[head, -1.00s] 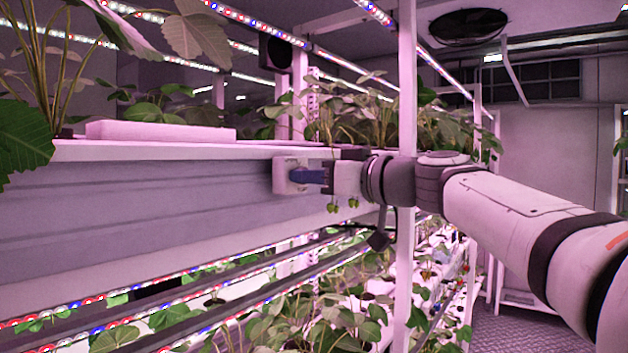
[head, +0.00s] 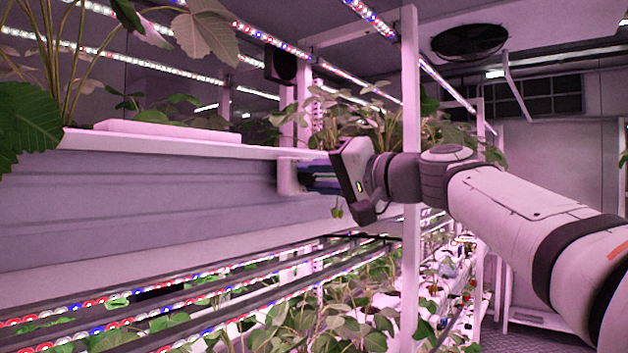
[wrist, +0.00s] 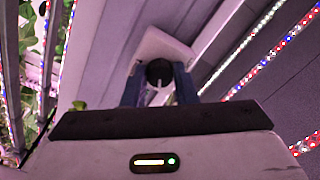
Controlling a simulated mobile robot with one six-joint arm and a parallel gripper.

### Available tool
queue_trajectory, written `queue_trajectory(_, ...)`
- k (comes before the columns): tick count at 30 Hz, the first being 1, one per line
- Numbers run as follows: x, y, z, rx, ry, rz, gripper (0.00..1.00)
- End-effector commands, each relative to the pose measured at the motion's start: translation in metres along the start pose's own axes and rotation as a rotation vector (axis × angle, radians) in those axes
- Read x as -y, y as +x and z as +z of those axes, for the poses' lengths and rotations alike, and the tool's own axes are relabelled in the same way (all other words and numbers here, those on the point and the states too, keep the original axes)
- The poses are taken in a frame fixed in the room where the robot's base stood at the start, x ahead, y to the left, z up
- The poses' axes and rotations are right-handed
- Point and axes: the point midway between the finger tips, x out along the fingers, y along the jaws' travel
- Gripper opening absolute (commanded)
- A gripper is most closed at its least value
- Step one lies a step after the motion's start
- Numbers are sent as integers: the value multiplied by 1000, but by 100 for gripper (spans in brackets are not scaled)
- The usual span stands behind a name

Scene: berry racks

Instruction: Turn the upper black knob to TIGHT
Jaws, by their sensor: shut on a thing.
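The upper black knob (wrist: 159,73) shows in the wrist view, on a pale square plate (wrist: 163,45). My gripper (wrist: 159,88) has one blue finger on each side of the knob and is shut on it. In the head view the pale plate (head: 289,176) sits on the end of the grey rack side, and my gripper (head: 318,176) reaches it from the right. The knob itself is hidden there by the fingers and plate. I cannot read any TIGHT marking in either view.
A white upright post (head: 410,200) stands close beside my arm. Berry plants (head: 375,125) grow on the shelf behind the gripper. Light strips (head: 150,285) and more plants lie below. A long grey rack panel (head: 140,195) fills the left.

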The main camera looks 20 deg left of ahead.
Motion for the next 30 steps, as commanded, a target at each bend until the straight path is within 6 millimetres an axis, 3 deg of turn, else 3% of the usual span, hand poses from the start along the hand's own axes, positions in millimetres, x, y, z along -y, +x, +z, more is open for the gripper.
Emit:
queue_trajectory(18, -2, 0, 0, 0, 549, 6, 3)
queue_trajectory(30, -2, 0, 0, -1, 731, 5, 3)
